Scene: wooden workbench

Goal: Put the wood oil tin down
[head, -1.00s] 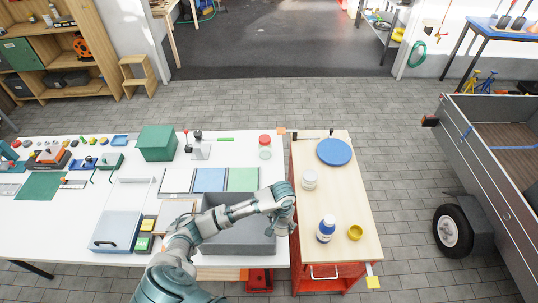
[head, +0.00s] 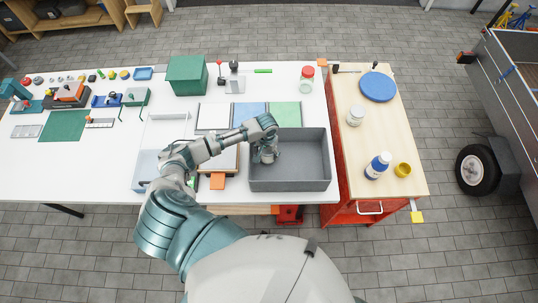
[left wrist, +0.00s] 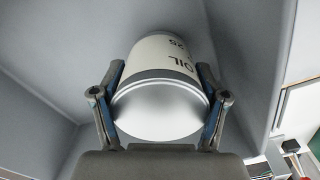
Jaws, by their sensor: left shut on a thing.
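The wood oil tin (left wrist: 165,58) is a pale cylinder with dark lettering reading "OIL". In the left wrist view it lies between the fingers of my left gripper (left wrist: 160,88), which is shut on it. In the head view my left gripper (head: 266,146) is over the left end of a grey open bin (head: 305,185). The tin (head: 268,157) shows small below the gripper, partly hidden by it. Grey bin walls surround the tin in the wrist view. I cannot tell whether it touches the bin floor. My right gripper is not in view.
The bin's right side is empty. Right of it, a red cart with a wooden top (head: 385,140) holds a blue disc (head: 378,86), a white jar (head: 355,117), a blue-and-white bottle (head: 378,165) and a yellow cup (head: 403,170). Panels (head: 285,113) lie behind the bin.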

